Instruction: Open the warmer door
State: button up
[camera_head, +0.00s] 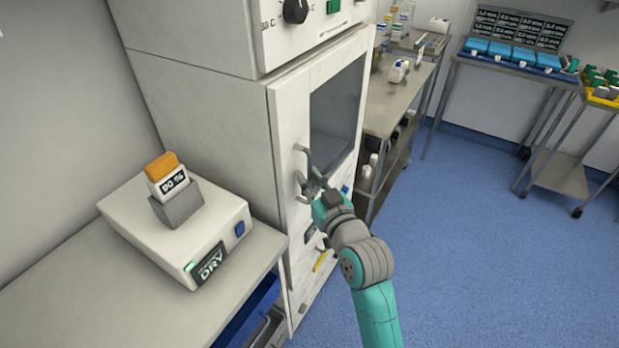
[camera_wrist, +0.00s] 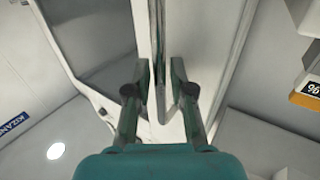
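The warmer is a tall white cabinet (camera_head: 200,110). Its white door (camera_head: 287,120) has a dark window and looks closed. A grey vertical handle (camera_head: 300,165) stands on the door's left side. My gripper (camera_head: 311,180) is at the handle, over its lower part. In the wrist view, the two fingers of my gripper (camera_wrist: 160,88) stand on either side of the handle bar (camera_wrist: 158,50), with narrow gaps showing. The fingers look open around the bar, not closed on it. The door's window (camera_wrist: 90,35) shows to the left there.
A bench with a white dryer box (camera_head: 150,225) stands left of the cabinet. A steel cart (camera_head: 395,105) stands beyond the cabinet on the right. Blue floor (camera_head: 470,250) in front and to the right is clear.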

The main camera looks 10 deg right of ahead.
jog(key=shift+w+a, duration=0.1)
jog(key=shift+w, duration=0.15)
grip_shut()
